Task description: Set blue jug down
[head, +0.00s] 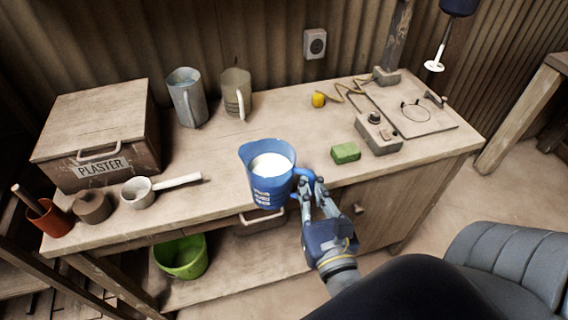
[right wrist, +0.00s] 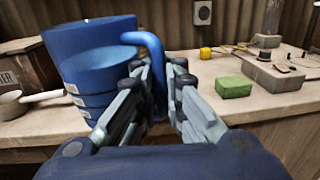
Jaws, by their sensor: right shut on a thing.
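The blue jug (head: 258,187) has white contents and pale markings on its side. It is upright at the table's front edge, its base overlapping that edge in the head view. I cannot tell whether its base touches the table. My right gripper (head: 314,186) is shut on the jug's handle, at its right side. In the right wrist view the jug (right wrist: 88,62) stands left of the fingers (right wrist: 158,75), which close around the handle; its base is partly hidden behind the gripper. My left gripper is not in view.
The wooden table (head: 215,205) holds a plaster box (head: 101,165), a white ladle (head: 138,191), a metal jug (head: 187,97), a beige jug (head: 236,92) and a green block (head: 345,152). A green bucket (head: 181,257) is below. Bare tabletop lies behind the blue jug.

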